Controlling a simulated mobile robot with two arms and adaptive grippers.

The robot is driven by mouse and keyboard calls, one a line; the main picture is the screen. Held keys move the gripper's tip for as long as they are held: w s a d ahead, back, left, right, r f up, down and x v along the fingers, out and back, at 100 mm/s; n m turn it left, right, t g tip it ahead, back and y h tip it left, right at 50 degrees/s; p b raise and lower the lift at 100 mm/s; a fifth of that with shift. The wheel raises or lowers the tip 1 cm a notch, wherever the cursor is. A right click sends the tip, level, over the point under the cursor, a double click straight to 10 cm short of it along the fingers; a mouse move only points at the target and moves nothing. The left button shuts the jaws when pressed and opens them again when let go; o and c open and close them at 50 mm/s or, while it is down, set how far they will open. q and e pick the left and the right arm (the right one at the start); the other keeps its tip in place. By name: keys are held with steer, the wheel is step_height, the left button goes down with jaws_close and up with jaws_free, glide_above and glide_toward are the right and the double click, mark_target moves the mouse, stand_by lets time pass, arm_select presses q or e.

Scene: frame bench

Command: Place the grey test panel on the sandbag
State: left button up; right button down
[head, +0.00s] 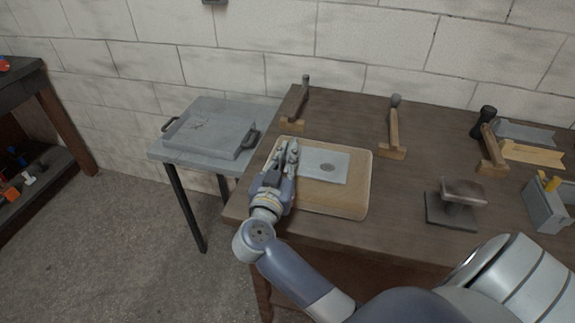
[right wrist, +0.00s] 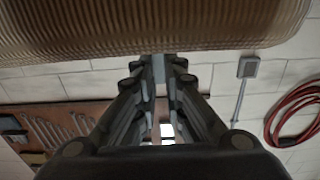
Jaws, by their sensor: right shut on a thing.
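The grey test panel (head: 325,165) is a flat, light grey plate with a dark round mark. It lies flat over the upper part of the tan sandbag (head: 335,203), and whether it rests fully on it I cannot tell. My right gripper (head: 292,147) is at the panel's left edge, shut on it. In the right wrist view the fingers (right wrist: 158,72) close around a thin grey edge, and the sandbag's ribbed brown side (right wrist: 150,28) fills the top. My left gripper is not in view.
The sandbag lies on a dark wooden bench (head: 400,195). A grey slab with handles (head: 210,127) sits on a side table at the left.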

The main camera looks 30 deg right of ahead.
stand_by(0.3)
steer(key=c, duration=1.7)
jaws_free()
steer(key=shift+f, duration=0.1)
steer(key=shift+s+a, duration=0.15)
steer(key=shift+a, duration=0.05)
steer(key=b+v, duration=0.1)
steer(key=v, duration=1)
steer(key=shift+s+a, duration=0.2)
